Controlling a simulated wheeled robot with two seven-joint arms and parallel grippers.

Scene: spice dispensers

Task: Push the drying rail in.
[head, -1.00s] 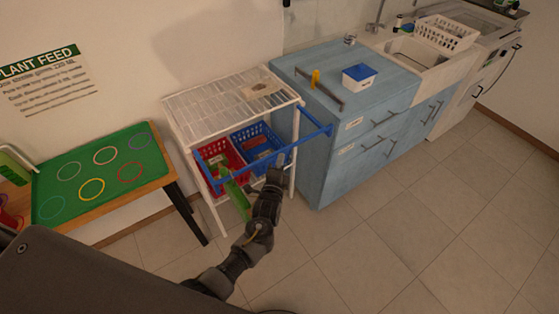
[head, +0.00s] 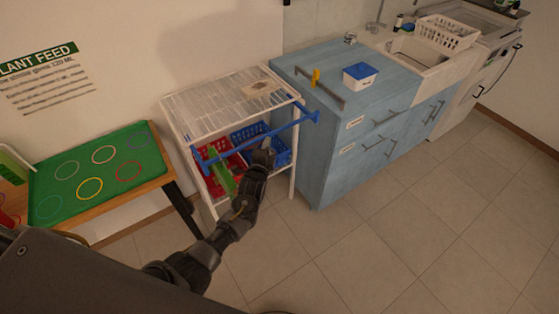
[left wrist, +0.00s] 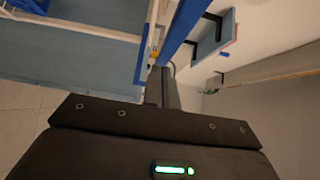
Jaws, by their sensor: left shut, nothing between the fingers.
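The blue drying rail (head: 284,130) runs across the front of the white wire rack (head: 215,103), with its side arms reaching back to the rack. It still stands out a little in front of the rack. My left gripper (head: 265,147) is shut and empty, at the front of the rail near its middle. In the left wrist view, the rail (left wrist: 184,28) passes close by the gripper's tip (left wrist: 160,72). The gripper seems to press on the rail, but the exact contact is hard to see. My right gripper is in neither view.
Red (head: 214,183) and blue (head: 283,153) baskets sit inside the rack, with a green object (head: 224,178) at the red one. A blue cabinet (head: 330,150) stands close on the right, a green-topped table (head: 100,175) on the left. The floor in front is clear.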

